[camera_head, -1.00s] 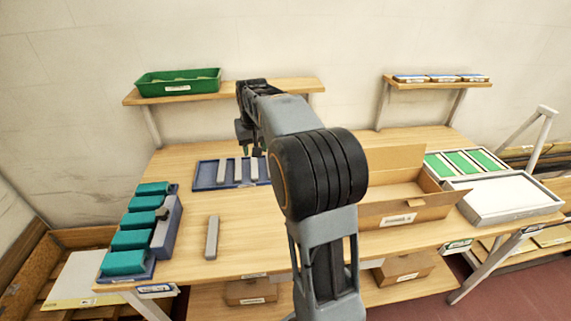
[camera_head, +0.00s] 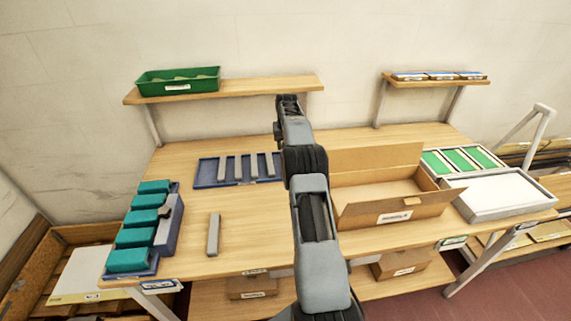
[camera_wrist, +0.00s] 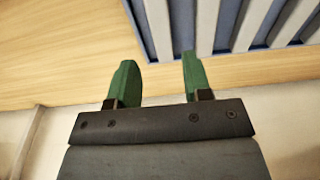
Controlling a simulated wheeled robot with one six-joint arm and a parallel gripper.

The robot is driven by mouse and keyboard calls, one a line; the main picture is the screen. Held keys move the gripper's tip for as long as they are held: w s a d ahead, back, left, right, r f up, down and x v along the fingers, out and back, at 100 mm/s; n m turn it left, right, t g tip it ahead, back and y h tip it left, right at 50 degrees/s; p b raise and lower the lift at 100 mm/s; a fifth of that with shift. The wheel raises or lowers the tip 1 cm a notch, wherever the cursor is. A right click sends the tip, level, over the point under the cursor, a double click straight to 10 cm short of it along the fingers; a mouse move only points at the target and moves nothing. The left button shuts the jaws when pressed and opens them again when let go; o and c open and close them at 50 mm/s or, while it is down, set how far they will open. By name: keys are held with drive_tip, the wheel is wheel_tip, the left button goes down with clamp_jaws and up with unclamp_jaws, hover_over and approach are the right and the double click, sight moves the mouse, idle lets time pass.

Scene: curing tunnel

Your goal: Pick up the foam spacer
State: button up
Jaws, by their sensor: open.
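A grey bar (camera_head: 213,235), which looks like a foam spacer, lies alone on the wooden table, left of my arm. Several similar grey bars (camera_head: 238,167) lie side by side in a blue tray (camera_head: 205,172) farther back. In the wrist view, some of these bars (camera_wrist: 228,25) and the edge of the tray (camera_wrist: 140,38) show at the top. My gripper (camera_wrist: 158,62) is open with green fingers and nothing between them. In the head view, my arm covers the tray's right end and the fingers are hard to make out.
Teal blocks (camera_head: 146,216) stand in a blue holder at the left. An open cardboard box (camera_head: 392,214) stands right of my arm, with a green-and-white tray (camera_head: 463,161) and a grey-white case (camera_head: 500,196) beyond. A shelf (camera_head: 240,88) with a green bin (camera_head: 178,81) overhangs the back.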

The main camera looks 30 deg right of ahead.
drive_tip(key=f, duration=0.4)
drive_tip(key=shift+w+d+f, duration=0.15)
drive_tip(key=shift+w+f, duration=0.1)
drive_tip(key=shift+w, duration=0.05)
drive_tip(key=shift+w+d+f+p, duration=0.15)
drive_tip(key=shift+f+p, duration=0.2)
drive_tip(key=shift+f, duration=0.5)
drive_tip(key=shift+w+d+f+p, duration=0.1)
drive_tip(key=shift+f+p, duration=0.25)
drive_tip(key=shift+f, duration=0.55)
drive_tip(key=shift+w+d+f+p, duration=0.15)
drive_tip(key=shift+f+p, duration=0.2)
drive_tip(key=shift+f, duration=0.5)
drive_tip(key=shift+a, duration=0.15)
drive_tip(key=c, duration=0.7)
